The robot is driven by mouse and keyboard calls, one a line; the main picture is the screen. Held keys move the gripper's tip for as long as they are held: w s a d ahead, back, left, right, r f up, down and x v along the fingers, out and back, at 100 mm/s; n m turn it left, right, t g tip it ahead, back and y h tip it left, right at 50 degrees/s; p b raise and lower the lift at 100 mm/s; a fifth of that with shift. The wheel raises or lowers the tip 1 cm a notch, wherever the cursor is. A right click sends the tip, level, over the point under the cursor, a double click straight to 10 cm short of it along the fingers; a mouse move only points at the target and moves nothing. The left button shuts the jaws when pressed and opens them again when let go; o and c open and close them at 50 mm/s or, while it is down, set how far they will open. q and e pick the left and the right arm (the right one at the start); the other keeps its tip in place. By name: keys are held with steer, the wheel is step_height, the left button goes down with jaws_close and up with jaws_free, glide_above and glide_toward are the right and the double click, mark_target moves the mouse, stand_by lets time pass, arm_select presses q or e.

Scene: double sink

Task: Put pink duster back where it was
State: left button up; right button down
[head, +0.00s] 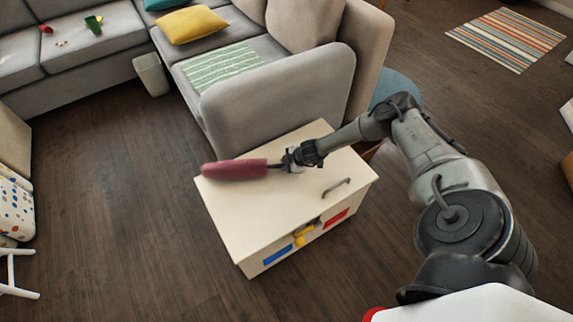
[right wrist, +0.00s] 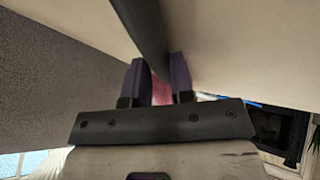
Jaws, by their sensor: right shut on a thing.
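The pink duster (head: 235,169) has a long fluffy head and a dark handle, and shows over the left part of the cream chest's lid in the head view. My right gripper (head: 287,161) is shut on the duster's dark handle, to the right of the pink head. In the right wrist view the dark handle (right wrist: 150,35) runs between the two fingers (right wrist: 158,78), with a bit of pink behind them. I cannot tell whether the duster touches the lid. My left gripper is not in view.
Dark floor (head: 110,190) is clear on the left.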

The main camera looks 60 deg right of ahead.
steer(key=c, duration=1)
jaws_free()
